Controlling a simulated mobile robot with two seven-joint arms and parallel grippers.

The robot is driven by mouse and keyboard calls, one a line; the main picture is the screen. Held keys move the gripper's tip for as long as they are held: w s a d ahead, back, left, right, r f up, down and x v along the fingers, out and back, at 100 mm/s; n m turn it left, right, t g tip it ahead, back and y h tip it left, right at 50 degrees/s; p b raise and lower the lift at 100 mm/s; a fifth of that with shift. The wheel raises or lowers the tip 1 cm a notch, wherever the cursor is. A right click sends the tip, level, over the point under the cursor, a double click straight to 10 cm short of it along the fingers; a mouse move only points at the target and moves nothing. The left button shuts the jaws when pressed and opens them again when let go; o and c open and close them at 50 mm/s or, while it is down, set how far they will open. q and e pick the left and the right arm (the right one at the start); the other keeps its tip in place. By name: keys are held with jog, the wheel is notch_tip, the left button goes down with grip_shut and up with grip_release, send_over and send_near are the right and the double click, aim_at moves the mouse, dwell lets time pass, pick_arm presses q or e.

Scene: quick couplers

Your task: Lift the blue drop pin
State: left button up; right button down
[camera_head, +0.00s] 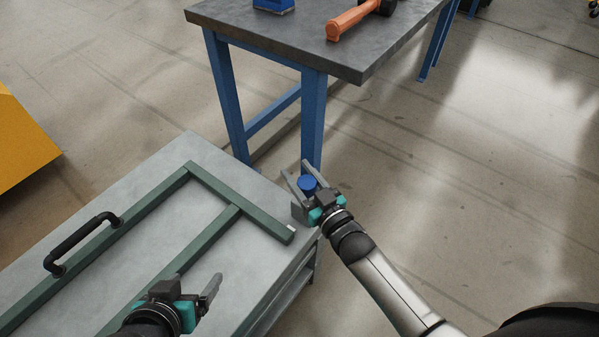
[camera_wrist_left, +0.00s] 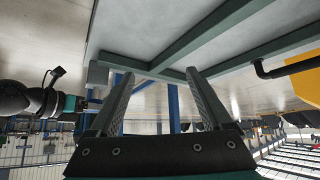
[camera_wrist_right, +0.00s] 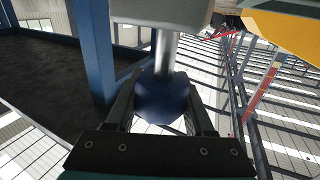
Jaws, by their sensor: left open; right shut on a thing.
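The blue drop pin (camera_head: 307,184) is at the right corner of the green frame's grey table. In the right wrist view its round blue knob (camera_wrist_right: 163,98) sits between my right gripper's fingers, and its bare metal shank (camera_wrist_right: 164,52) runs into a grey block (camera_wrist_right: 160,10). My right gripper (camera_head: 305,178) is shut on the knob; it also shows in the right wrist view (camera_wrist_right: 162,105). The shank's far end is hidden in the block. My left gripper (camera_head: 190,287) is open and empty above the table's near part; its spread fingers show in the left wrist view (camera_wrist_left: 160,85).
The green frame (camera_head: 215,192) with a black handle (camera_head: 80,243) lies on the grey table (camera_head: 185,150). A workbench (camera_head: 290,45) with blue legs stands behind, bearing an orange-handled tool (camera_head: 350,20) and a blue item (camera_head: 273,5). Floor right of my right arm is clear.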

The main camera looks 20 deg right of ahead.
jog(key=shift+r+p, duration=0.3)
jog(key=shift+r, duration=0.1)
pick_arm(q)
jog(key=shift+s+a+r+g+y, duration=0.15)
jog(key=shift+s+a+g+y, duration=0.35)
jog(key=shift+s+a+g, duration=0.5)
pick_arm(e)
jog(key=shift+w+r, duration=0.1)
pick_arm(q)
jog(key=shift+w, duration=0.2)
pick_arm(e)
jog(key=c, duration=0.6)
grip_release()
jog(key=shift+r, duration=0.1)
jog(key=o, duration=0.3)
pick_arm(q)
jog(key=shift+r, duration=0.1)
